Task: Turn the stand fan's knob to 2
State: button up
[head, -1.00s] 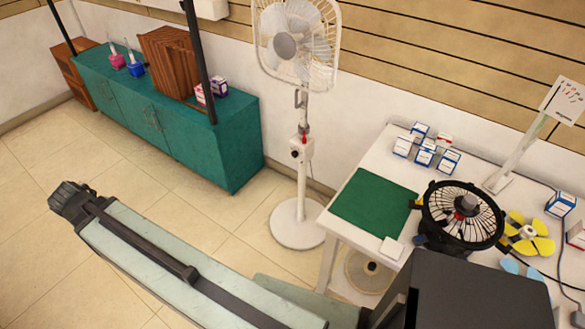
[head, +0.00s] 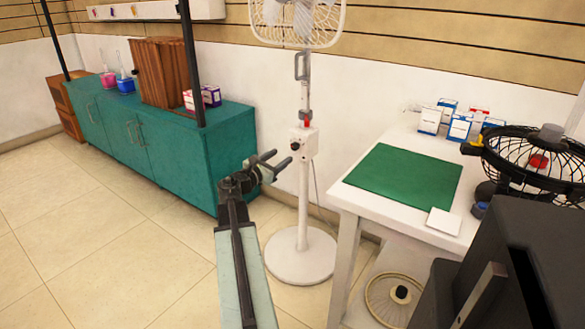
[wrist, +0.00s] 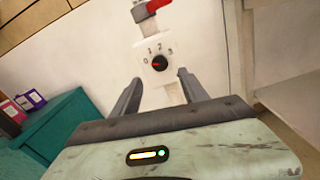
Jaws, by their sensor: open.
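The white stand fan (head: 304,200) stands on a round base between the teal cabinet and the white table. Its control box on the pole carries a small dark knob (head: 295,145). In the wrist view the black knob (wrist: 159,63) sits on a white plate marked 0, 1, 2, 3, and its red mark points left toward 0. My gripper (head: 281,162) is open and empty, just left of the pole and a little below the control box. In the wrist view its two fingers (wrist: 156,86) stand apart, below and either side of the knob, not visibly touching it.
A teal cabinet (head: 160,155) with small boxes (head: 203,97) stands at the left. A white table (head: 400,215) with a green mat (head: 404,178), boxes and a black desk fan (head: 535,160) is close on the right. Tiled floor is clear at the left.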

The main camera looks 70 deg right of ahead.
aim_at(294, 148)
jog(key=x, duration=0.8)
jog(key=shift+a, duration=0.1)
grip_shut()
